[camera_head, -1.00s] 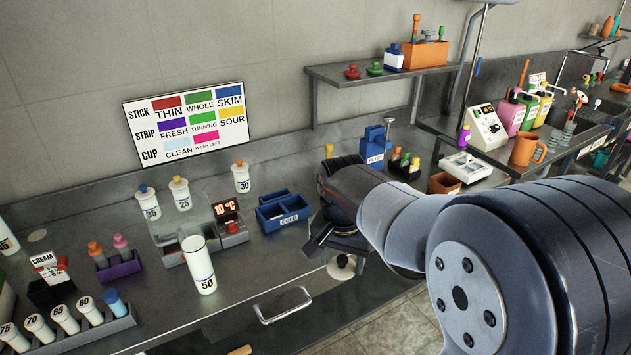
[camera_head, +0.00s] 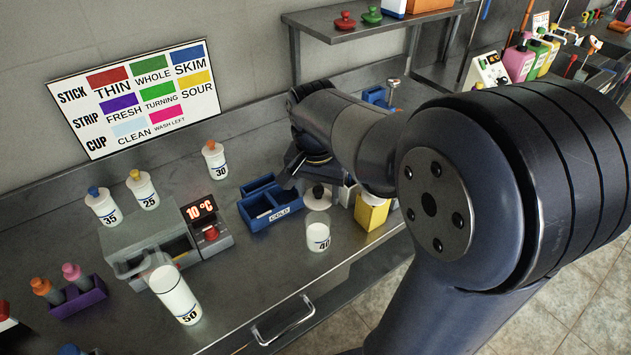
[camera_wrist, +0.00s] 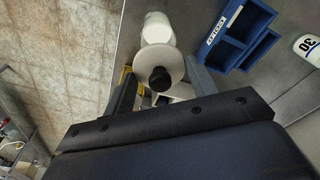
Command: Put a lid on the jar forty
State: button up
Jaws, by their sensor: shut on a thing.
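The jar forty (camera_head: 318,239) is a white jar marked 40, upright on the counter near its front edge. In the wrist view the jar (camera_wrist: 157,28) lies just beyond the lid. A pale round lid (camera_head: 318,200) with a black knob is at my gripper (camera_head: 308,182); in the head view it shows just above and behind the jar, apart from its mouth. In the wrist view the lid (camera_wrist: 172,66) sits between the fingers of my gripper (camera_wrist: 161,88), which is shut on it. The fingertips' exact contact is hard to see.
A blue divided tray (camera_head: 268,203) stands left of the gripper. A yellow container (camera_head: 371,213) is close on the right. Jar 30 (camera_head: 215,162), a device reading 10 °C (camera_head: 206,226) and jar 50 (camera_head: 175,294) stand further left. The counter in front of the tray is clear.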

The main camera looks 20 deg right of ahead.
aim_at(317, 192)
dwell(0.3)
notch_tip(317, 192, down, 7)
jog(key=b, duration=0.4)
jog(key=shift+r, duration=0.15)
dwell(0.5)
jog(key=o, duration=1)
jog(key=r, duration=0.7)
jog(key=s+r, duration=0.1)
jog(key=r, duration=0.2)
jog(key=shift+s+a+r, duration=0.1)
jog(key=shift+a+r, duration=0.3)
jog(key=shift+f, duration=0.1)
